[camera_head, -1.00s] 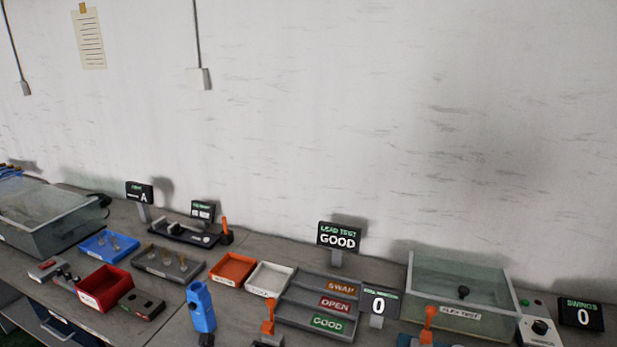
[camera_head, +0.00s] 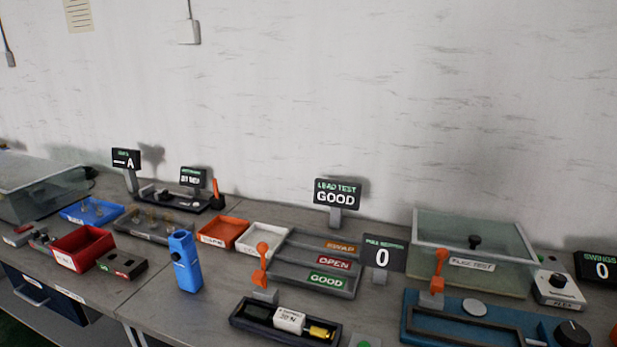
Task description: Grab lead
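I cannot pick out a lead for certain in the head view. The lead test sign (camera_head: 337,193) reads GOOD and stands behind a grey sorting tray (camera_head: 296,276) with SWAP, OPEN and GOOD lanes. No lead shows in those lanes. A black fixture (camera_head: 243,322) in front holds a white block (camera_head: 289,319) marked 20 N and a yellow-ended part (camera_head: 321,332). An orange lever (camera_head: 262,262) stands at its back. Neither gripper is in view.
A blue upright device (camera_head: 185,261) stands left of the fixture. Red (camera_head: 83,247), orange (camera_head: 222,232) and white (camera_head: 262,240) bins sit further back. A clear flex test box (camera_head: 472,264) and a blue fixture (camera_head: 415,325) fill the right. Bare bench shows around the blue device.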

